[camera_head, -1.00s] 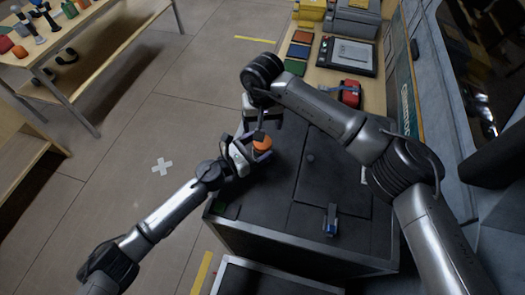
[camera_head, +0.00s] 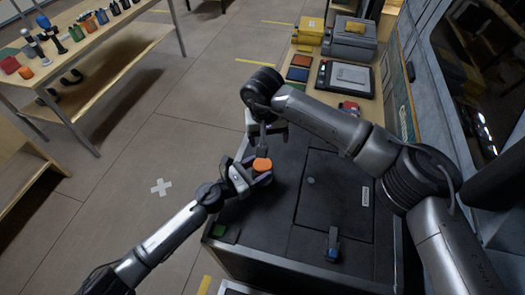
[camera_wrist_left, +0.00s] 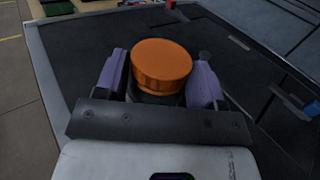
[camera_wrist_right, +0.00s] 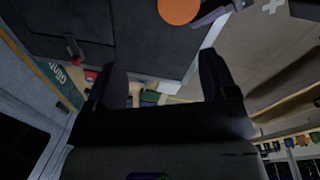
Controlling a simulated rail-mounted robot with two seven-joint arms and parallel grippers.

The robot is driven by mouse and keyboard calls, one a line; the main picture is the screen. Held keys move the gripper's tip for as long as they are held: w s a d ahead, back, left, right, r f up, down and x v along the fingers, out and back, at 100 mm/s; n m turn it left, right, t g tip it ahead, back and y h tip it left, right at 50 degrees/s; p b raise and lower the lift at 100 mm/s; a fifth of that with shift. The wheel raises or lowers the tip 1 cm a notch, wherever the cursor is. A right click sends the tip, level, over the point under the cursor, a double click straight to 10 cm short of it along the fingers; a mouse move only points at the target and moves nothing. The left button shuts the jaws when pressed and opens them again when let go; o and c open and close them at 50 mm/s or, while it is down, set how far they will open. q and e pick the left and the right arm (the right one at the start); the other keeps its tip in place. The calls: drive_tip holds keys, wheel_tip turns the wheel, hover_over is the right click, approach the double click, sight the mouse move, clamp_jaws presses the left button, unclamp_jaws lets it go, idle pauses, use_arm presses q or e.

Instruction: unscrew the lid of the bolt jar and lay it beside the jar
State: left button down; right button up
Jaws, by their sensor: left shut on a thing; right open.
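The bolt jar's orange lid (camera_head: 262,164) shows in the head view, on top of the jar near the left edge of the dark cabinet top. In the left wrist view the lid (camera_wrist_left: 161,65) sits on the dark jar body (camera_wrist_left: 156,99), most of which is hidden. My left gripper (camera_head: 255,174) is shut on the jar, with its purple fingers on either side below the lid. My right gripper (camera_wrist_right: 165,85) is open and empty, and hangs above and just behind the jar. The lid shows at the top of the right wrist view (camera_wrist_right: 180,10).
The dark cabinet top (camera_head: 320,190) has free room right of the jar. A small blue item (camera_head: 333,244) and a green patch (camera_head: 219,230) lie near its front. A bench with bins and a tablet (camera_head: 345,78) stands behind. A wooden table (camera_head: 100,50) is at far left.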

sight(262, 164)
drive_tip(key=m, duration=0.2)
drive_tip(key=f+m, duration=0.1)
drive_tip(key=m, duration=0.5)
drive_tip(key=shift+s+a+f+g, duration=0.1)
drive_tip(key=shift+s+f+g, duration=0.2)
drive_tip(key=shift+s+f, duration=0.05)
drive_tip(key=m, duration=0.4)
drive_tip(key=shift+s+a+f, duration=0.1)
drive_tip(key=shift+f, duration=0.15)
drive_tip(key=m, duration=0.3)
drive_tip(key=shift+s+a+f+m+y, duration=0.1)
drive_tip(key=shift+a+m+y, duration=0.05)
drive_tip(key=shift+m+y, duration=0.2)
drive_tip(key=m, duration=0.4)
drive_tip(key=shift+a, duration=0.2)
drive_tip(key=m, duration=0.4)
drive_tip(key=shift+s+a, duration=0.1)
drive_tip(key=shift+a, duration=0.05)
drive_tip(key=m, duration=0.7)
drive_tip(key=shift+a+y, duration=0.1)
drive_tip(key=shift+y, duration=0.15)
drive_tip(key=shift+f+m, duration=0.25)
drive_tip(key=shift+f, duration=3.8)
